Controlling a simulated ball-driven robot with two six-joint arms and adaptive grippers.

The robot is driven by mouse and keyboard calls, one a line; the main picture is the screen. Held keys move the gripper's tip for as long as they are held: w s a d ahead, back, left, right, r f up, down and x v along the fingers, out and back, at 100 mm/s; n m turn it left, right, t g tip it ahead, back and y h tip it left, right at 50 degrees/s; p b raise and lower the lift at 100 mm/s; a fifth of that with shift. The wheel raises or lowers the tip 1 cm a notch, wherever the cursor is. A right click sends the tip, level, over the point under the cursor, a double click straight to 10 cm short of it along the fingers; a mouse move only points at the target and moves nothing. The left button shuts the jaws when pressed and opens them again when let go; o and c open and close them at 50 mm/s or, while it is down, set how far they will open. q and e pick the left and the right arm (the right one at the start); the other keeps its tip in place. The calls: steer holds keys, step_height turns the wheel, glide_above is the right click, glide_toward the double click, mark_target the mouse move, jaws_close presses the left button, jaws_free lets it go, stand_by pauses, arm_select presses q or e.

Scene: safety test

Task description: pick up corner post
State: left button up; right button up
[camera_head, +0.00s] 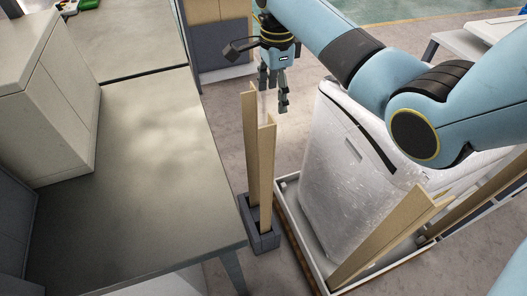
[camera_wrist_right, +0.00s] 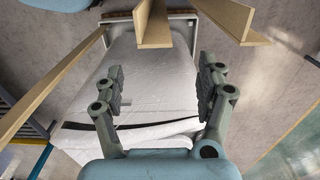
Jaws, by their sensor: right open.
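Two tan L-shaped corner posts (camera_head: 264,165) stand upright in a dark grey holder (camera_head: 262,238) beside the table. My right gripper (camera_head: 273,98) is open and empty, just above and behind the tops of these posts, apart from them in the head view. In the right wrist view its two fingers (camera_wrist_right: 161,80) are spread wide with nothing between them. Tan posts (camera_wrist_right: 154,28) show at the top of that view, beyond the fingertips, with another (camera_wrist_right: 232,18) to their right. I cannot tell which of them are the ones in the holder. My left gripper is not visible.
A plastic-wrapped white box (camera_head: 345,165) stands on a white-rimmed pallet tray (camera_head: 303,240) right of the holder. Another tan post (camera_head: 385,240) leans outward in view at the tray's near corner. A grey table (camera_head: 150,170) with a cabinet (camera_head: 55,105) fills the left.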

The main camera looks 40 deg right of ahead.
mark_target(272, 118)
steer(key=f, duration=0.8)
steer(key=shift+s+a+f, duration=0.2)
steer(key=shift+a+f, duration=0.05)
steer(key=shift+a, duration=0.15)
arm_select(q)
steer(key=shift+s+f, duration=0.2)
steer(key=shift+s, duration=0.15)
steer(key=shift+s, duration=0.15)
arm_select(e)
steer(key=c, duration=0.5)
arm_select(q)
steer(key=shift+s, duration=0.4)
arm_select(e)
jaws_close()
